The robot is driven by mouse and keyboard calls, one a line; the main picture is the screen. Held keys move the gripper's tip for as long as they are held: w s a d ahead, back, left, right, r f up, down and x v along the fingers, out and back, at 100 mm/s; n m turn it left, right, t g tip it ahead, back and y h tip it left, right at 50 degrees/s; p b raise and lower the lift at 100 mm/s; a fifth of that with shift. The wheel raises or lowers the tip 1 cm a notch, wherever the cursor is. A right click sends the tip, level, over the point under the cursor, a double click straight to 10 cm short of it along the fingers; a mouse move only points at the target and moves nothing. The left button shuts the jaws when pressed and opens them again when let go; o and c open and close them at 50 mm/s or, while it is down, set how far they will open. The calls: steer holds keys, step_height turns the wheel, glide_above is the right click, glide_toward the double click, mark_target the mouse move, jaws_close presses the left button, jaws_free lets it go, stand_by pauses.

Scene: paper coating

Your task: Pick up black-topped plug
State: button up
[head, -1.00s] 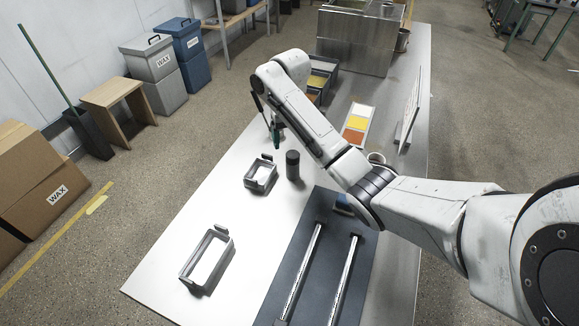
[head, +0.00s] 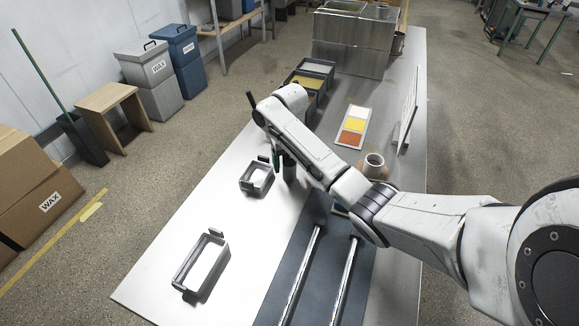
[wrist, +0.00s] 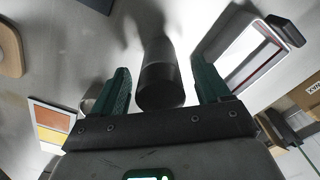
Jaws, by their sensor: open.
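The black-topped plug is a dark upright cylinder (head: 290,170) on the pale table, partly hidden behind my gripper in the head view. In the wrist view the plug (wrist: 160,82) shows its dark round end toward the camera, between the two green fingers. My gripper (wrist: 162,78) is open, with a visible gap between the plug and each finger. In the head view my gripper (head: 278,160) points down just beside the plug. Whether the fingertips reach down around its sides is hard to tell.
A small grey frame (head: 246,188) stands close left of the plug; a larger one (head: 178,280) lies nearer. A dark mat with two rails (head: 318,235), a cup (head: 374,162), a colour card (head: 352,125) and bins (head: 316,68) share the table.

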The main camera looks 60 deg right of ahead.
steer(key=c, duration=1.2)
steer(key=shift+o, duration=0.2)
steer(key=shift+r, duration=0.2)
